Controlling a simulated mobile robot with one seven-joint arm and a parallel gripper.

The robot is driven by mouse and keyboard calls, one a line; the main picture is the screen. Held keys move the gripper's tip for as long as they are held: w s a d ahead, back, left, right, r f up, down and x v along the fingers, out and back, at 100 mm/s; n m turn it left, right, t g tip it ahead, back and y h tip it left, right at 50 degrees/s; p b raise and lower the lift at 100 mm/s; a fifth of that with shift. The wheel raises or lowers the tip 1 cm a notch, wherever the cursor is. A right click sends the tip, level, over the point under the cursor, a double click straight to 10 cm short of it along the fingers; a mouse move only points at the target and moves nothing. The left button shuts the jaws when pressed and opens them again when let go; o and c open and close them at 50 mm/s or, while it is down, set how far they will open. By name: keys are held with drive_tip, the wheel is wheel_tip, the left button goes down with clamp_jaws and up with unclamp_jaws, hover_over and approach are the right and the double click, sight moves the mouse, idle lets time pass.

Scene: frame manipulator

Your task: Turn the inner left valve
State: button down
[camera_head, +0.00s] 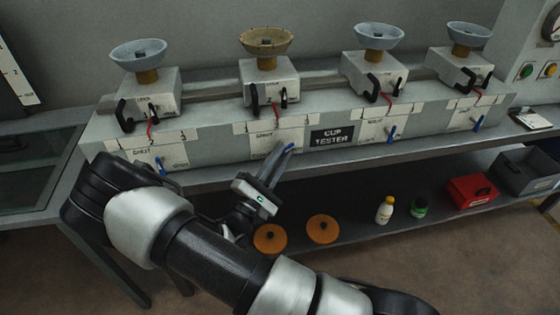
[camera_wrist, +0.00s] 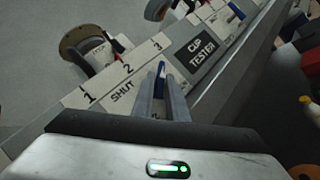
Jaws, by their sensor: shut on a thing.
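The inner left valve is the second from the left on the grey bench front, below the tan-cupped station (camera_head: 266,41). Its blue handle shows as a small tip at my fingertips in the head view (camera_head: 291,147) and between my fingers in the wrist view (camera_wrist: 161,72). My gripper (camera_head: 282,152) is shut on this handle, with one finger on each side of it in the wrist view (camera_wrist: 161,92). The fingers hide most of the handle and part of its label plate (camera_head: 276,140). The valve's exact angle cannot be told.
Other blue valve handles stand at the far left (camera_head: 160,165), inner right (camera_head: 391,132) and far right (camera_head: 477,123). A "CUP TESTER" sign (camera_head: 332,137) is just right of my gripper. Orange discs (camera_head: 322,229), bottles and a red box (camera_head: 472,191) sit on the lower shelf.

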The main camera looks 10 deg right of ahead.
drive_tip(key=n+t, duration=0.1)
drive_tip(key=n, duration=0.1)
drive_tip(key=n+t, duration=0.2)
drive_tip(key=n+t+y+b, duration=0.1)
drive_tip(key=n, duration=0.1)
drive_tip(key=shift+d+f+t, duration=0.15)
drive_tip(key=shift+f+t, duration=0.2)
drive_tip(key=shift+t, duration=0.05)
drive_tip(key=n+t+y, duration=0.2)
drive_tip(key=n, duration=0.1)
drive_tip(key=n+t+y, duration=0.1)
drive_tip(key=n+y, duration=0.2)
drive_tip(key=n, duration=0.1)
drive_tip(key=n+t+y, duration=0.2)
drive_tip(key=n+y, duration=0.1)
drive_tip(key=n, duration=0.1)
drive_tip(key=shift+d+t, duration=0.3)
drive_tip(key=shift+n+y, duration=0.4)
drive_tip(key=shift+y, duration=0.2)
drive_tip(key=c, duration=1.7)
unclamp_jaws()
drive_tip(key=shift+c, duration=0.2)
drive_tip(key=v, duration=1.7)
drive_tip(key=shift+f, duration=0.3)
drive_tip(key=shift+h, duration=0.3)
